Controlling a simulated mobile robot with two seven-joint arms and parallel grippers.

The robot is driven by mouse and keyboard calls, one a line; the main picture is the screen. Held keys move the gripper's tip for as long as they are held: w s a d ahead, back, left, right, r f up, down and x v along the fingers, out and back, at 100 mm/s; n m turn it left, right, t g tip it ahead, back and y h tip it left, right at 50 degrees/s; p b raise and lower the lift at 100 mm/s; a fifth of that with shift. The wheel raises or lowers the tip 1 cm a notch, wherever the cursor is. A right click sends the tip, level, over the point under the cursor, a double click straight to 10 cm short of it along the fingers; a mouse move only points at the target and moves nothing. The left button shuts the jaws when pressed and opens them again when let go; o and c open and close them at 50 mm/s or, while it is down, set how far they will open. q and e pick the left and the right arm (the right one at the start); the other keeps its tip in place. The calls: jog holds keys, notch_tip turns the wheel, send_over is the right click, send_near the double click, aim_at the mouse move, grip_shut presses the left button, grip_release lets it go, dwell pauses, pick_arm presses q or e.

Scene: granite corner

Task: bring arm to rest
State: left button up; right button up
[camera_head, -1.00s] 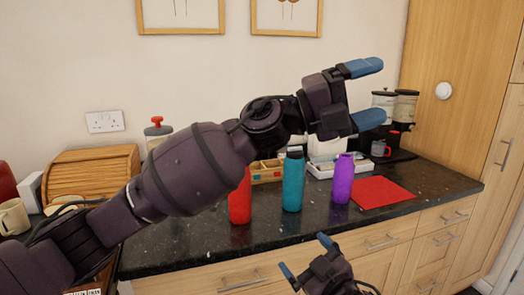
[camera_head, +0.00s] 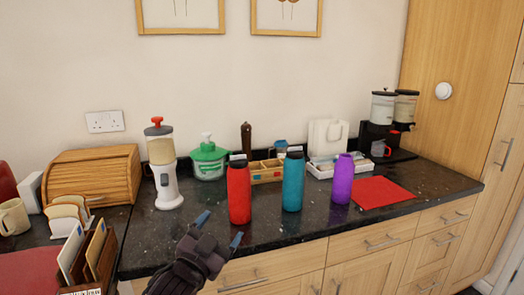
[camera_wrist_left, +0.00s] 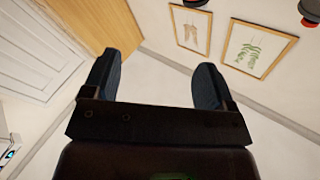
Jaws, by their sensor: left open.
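My left gripper (camera_head: 219,228) is low in the head view, in front of the counter edge and left of centre. Its two blue fingertips are spread apart and point up, with nothing between them. Most of my left arm is below the head picture. My right gripper is in neither view. A red bottle (camera_head: 239,193), a teal bottle (camera_head: 293,182) and a purple bottle (camera_head: 343,179) stand upright on the counter (camera_head: 300,227), apart from the gripper.
A red mat (camera_head: 381,192) lies right of the bottles. A bread box (camera_head: 95,172) and a rack (camera_head: 88,250) are at left.

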pick_arm(q)
jog(key=s+a+f+n+g+y, duration=0.2)
jog(key=s+a+f+n+y, duration=0.25)
jog(key=f, duration=0.65)
jog(key=s+a+f+n+g+y, duration=0.1)
jog(key=s+a+f, duration=0.3)
jog(key=s+f, duration=0.3)
jog(key=s+a+f+n+g+y, duration=0.1)
jog(key=s+a+f, duration=0.4)
jog(key=s, duration=0.5)
jog(key=s+a+f+n+g+y, duration=0.1)
jog(key=s+a+f+n+g, duration=0.1)
jog(key=s+f, duration=0.6)
jog(key=shift+s+a+f+g, duration=0.35)
jog(key=shift+s+a+g, duration=0.35)
jog(key=shift+a, duration=0.55)
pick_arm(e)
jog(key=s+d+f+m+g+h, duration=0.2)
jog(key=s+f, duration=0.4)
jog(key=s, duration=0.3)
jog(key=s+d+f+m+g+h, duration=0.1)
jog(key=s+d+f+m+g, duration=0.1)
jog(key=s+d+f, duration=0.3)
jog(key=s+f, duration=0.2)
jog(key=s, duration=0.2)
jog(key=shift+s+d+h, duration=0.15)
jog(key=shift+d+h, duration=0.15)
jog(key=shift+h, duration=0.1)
